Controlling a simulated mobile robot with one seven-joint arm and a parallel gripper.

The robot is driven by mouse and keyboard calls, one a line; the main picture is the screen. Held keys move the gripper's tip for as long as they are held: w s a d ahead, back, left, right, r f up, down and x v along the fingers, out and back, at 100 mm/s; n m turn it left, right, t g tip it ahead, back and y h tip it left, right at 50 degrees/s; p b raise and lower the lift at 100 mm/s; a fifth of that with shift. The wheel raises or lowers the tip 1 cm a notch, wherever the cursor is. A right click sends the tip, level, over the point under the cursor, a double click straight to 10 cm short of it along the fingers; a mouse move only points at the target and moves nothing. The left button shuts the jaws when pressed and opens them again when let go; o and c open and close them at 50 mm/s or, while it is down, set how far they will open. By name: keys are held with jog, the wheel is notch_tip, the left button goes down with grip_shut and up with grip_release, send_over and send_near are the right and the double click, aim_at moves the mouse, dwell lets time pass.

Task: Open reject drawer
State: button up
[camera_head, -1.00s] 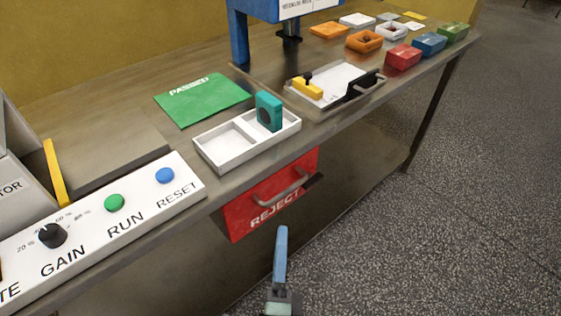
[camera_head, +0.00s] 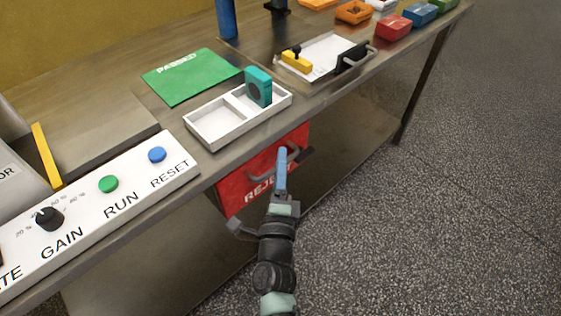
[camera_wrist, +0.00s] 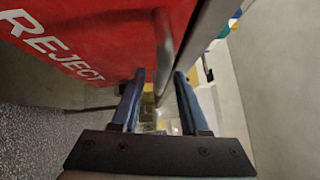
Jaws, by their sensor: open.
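The red reject drawer (camera_head: 236,187) is set under the counter's front edge and looks shut, its front close to flush. Its grey bar handle (camera_head: 262,176) is partly hidden behind my gripper (camera_head: 282,156). In the wrist view, the red drawer front (camera_wrist: 90,30) with white REJECT lettering fills the upper left. The handle (camera_wrist: 164,42) runs down toward the gap between the two blue fingers of my gripper (camera_wrist: 160,88). The fingers are apart with a clear gap. Whether the handle lies fully between them or touches one, I cannot tell.
The steel counter (camera_head: 330,103) overhangs the drawer. On it stand a white two-part tray (camera_head: 215,124) with a teal block (camera_head: 259,87), a green PASSED mat (camera_head: 190,77) and a button panel (camera_head: 130,200). The speckled floor (camera_head: 450,200) at right is clear.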

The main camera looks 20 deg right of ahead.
jog(key=shift+w+d, duration=0.15)
jog(key=shift+w, duration=0.1)
grip_shut()
dwell(1.4)
